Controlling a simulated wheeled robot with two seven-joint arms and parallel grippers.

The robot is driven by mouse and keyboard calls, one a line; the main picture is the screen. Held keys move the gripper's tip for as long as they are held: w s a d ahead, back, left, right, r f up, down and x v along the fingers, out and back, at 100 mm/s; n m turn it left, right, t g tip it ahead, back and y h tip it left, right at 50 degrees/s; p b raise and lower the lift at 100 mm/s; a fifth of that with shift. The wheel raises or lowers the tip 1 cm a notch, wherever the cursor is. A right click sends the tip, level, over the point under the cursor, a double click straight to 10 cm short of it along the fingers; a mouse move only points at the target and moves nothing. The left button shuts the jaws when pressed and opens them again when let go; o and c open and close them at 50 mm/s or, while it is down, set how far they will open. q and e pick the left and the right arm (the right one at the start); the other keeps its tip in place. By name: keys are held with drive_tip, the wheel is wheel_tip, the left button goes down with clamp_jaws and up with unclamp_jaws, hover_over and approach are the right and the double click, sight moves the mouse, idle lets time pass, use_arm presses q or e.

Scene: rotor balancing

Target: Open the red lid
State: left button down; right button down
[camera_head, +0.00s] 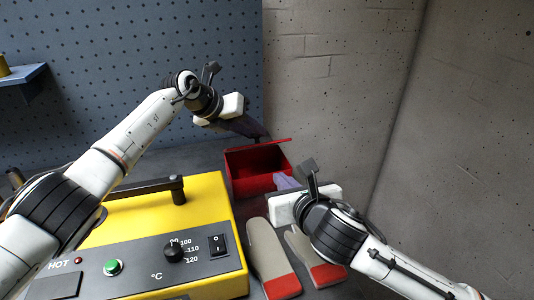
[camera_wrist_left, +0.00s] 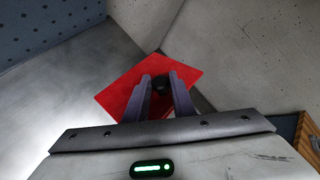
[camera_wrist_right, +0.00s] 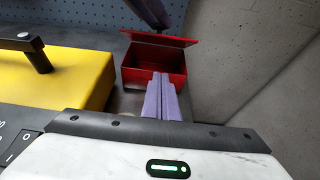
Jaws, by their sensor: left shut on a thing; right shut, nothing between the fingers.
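The red lid (camera_head: 278,143) is hinged on a red box (camera_head: 258,184) and stands partly raised, with the box's inside showing below it. The raised lid also shows at the top of the right wrist view (camera_wrist_right: 178,41), above the open box (camera_wrist_right: 155,82). My left gripper (camera_head: 264,135) is at the lid, shut on a small black knob (camera_wrist_left: 160,83) on the red surface. My right gripper (camera_head: 284,181) is shut and empty at the box's front right. Its closed purple fingers show in the right wrist view (camera_wrist_right: 161,82), in front of the box.
A yellow heater (camera_head: 215,205) with a black handle, knob and switches stands left of the box. Two gloves, grey with red (camera_head: 265,250), lie in front of the box, partly under my right arm. A pegboard wall and a concrete wall close off the back and right.

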drive_tip(key=w+a, duration=0.3)
drive_tip(key=w, duration=0.8)
drive_tip(key=shift+a+f, duration=0.15)
drive_tip(key=shift+a, duration=0.15)
use_arm(q)
drive_tip(key=shift+s+f, duration=0.1)
drive_tip(key=shift+f, duration=0.1)
use_arm(e)
drive_tip(key=shift+w+a+r, duration=0.1)
drive_tip(key=shift+w+r, duration=0.15)
drive_tip(key=shift+r, duration=0.25)
drive_tip(key=shift+w+r, duration=0.25)
drive_tip(key=shift+r, duration=0.2)
use_arm(q)
drive_tip(key=shift+d, duration=0.1)
drive_tip(key=c, duration=1.5)
unclamp_jaws()
use_arm(e)
drive_tip(key=shift+a+r, duration=0.1)
